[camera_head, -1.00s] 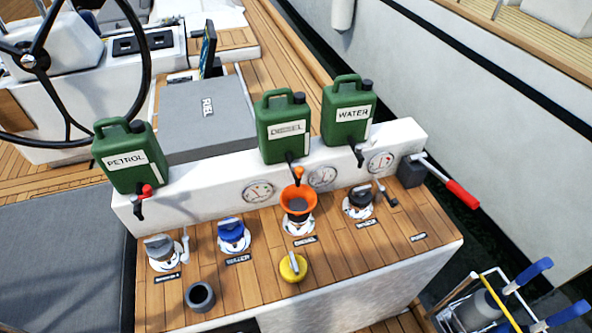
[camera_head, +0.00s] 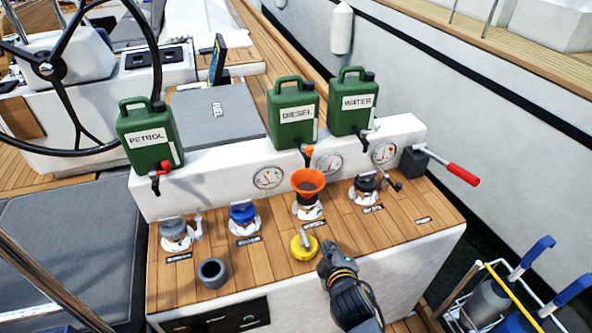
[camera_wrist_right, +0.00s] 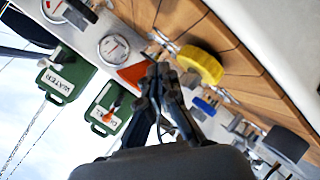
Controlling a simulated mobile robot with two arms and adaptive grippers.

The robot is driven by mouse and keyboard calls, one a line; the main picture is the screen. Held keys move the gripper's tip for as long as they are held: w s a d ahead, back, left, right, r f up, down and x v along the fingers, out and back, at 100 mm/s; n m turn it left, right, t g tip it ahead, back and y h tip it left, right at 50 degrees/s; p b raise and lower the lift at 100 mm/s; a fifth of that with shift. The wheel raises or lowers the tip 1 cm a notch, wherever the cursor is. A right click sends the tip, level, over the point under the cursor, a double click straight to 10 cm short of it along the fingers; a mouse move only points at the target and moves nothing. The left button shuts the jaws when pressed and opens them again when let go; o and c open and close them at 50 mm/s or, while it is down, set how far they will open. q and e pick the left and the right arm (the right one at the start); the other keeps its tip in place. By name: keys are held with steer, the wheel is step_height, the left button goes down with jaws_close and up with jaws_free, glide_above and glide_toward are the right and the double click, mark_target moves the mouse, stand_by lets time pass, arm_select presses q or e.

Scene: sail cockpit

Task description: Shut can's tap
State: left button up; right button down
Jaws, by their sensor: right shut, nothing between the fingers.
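The green DIESEL can (camera_head: 293,128) stands on the white ledge. Its tap (camera_head: 307,153), with an orange part, hangs above an orange funnel (camera_head: 308,182). Whether the tap is open is too small to tell. Green PETROL (camera_head: 148,155) and WATER (camera_head: 350,117) cans stand either side, each with a tap. My right gripper (camera_head: 328,251) is shut and empty, below the funnel and right of a yellow cap (camera_head: 303,246). In the right wrist view its fingers (camera_wrist_right: 160,72) cover part of the funnel; the DIESEL can (camera_wrist_right: 104,118) shows beyond. My left gripper is not in view.
Blue (camera_head: 243,214) and grey (camera_head: 174,230) deck fittings and a dark cup (camera_head: 212,272) stand on the wooden top. A red-handled lever (camera_head: 461,173) sticks out at right. A steering wheel (camera_head: 47,69) is at back left. The top's right end is clear.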

mark_target(307, 149)
steer(key=w+a+r+n+t+y, duration=0.1)
steer(key=w+a+r+n+t, duration=0.2)
steer(key=r, duration=0.5)
steer(key=w+a+r+n+t+y, duration=0.2)
steer(key=a+r+n, duration=0.25)
steer(key=r, duration=0.45)
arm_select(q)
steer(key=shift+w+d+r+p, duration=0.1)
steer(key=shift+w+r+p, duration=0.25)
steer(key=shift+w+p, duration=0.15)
arm_select(e)
steer(key=w+d+f, duration=0.1)
steer(key=w, duration=1)
steer(key=shift+w+m, duration=0.25)
steer(key=shift+m, duration=0.2)
steer(key=shift+d, duration=0.15)
arm_select(q)
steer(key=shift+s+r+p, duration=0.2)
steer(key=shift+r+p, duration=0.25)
steer(key=shift+p, duration=0.05)
arm_select(e)
steer(key=shift+d+n+y, duration=0.15)
steer(key=shift+n+y, duration=0.15)
